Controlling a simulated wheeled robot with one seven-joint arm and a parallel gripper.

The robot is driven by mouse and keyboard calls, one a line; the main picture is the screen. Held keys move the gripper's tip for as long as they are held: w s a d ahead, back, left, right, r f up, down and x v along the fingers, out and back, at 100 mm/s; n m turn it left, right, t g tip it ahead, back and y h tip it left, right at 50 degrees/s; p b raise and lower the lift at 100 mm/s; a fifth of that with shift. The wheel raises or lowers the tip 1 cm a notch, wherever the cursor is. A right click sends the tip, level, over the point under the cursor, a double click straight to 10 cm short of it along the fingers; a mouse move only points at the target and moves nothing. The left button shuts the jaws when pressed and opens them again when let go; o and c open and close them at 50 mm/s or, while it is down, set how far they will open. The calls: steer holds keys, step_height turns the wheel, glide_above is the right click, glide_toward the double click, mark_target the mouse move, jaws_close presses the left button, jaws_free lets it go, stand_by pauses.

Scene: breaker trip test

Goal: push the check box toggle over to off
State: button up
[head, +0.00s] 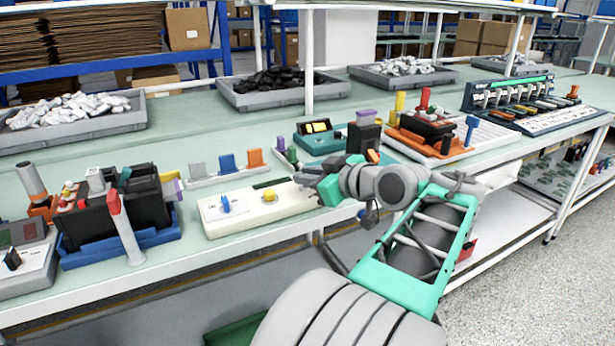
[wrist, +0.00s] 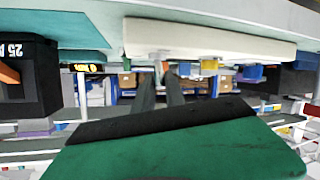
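The check box (head: 245,214) is a long cream-white box on the near edge of the bench. It carries a blue knob (head: 226,204) at its left and a yellow button (head: 268,195) near its middle. My gripper (head: 303,178) is over the box's right end and hides what stands there. In the wrist view the box (wrist: 205,38) hangs upside down, with the yellow button (wrist: 209,64). My two dark fingers (wrist: 162,88) point at a small, blurred upright piece (wrist: 163,62) on the box, perhaps the toggle. A narrow gap shows between the fingers; contact is unclear.
A black breaker in a blue holder (head: 120,218) stands left of the box. A rack of grey, blue and orange pieces (head: 227,166) is behind it. A teal device (head: 320,139) and a black block (head: 363,140) stand close behind my gripper.

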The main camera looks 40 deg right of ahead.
steer(key=o, duration=0.4)
steer(key=p+v, duration=0.6)
steer(key=v, duration=0.1)
steer(key=shift+s+r, duration=0.1)
steer(key=shift+s, duration=0.3)
steer(key=shift+s, duration=0.1)
stand_by(0.3)
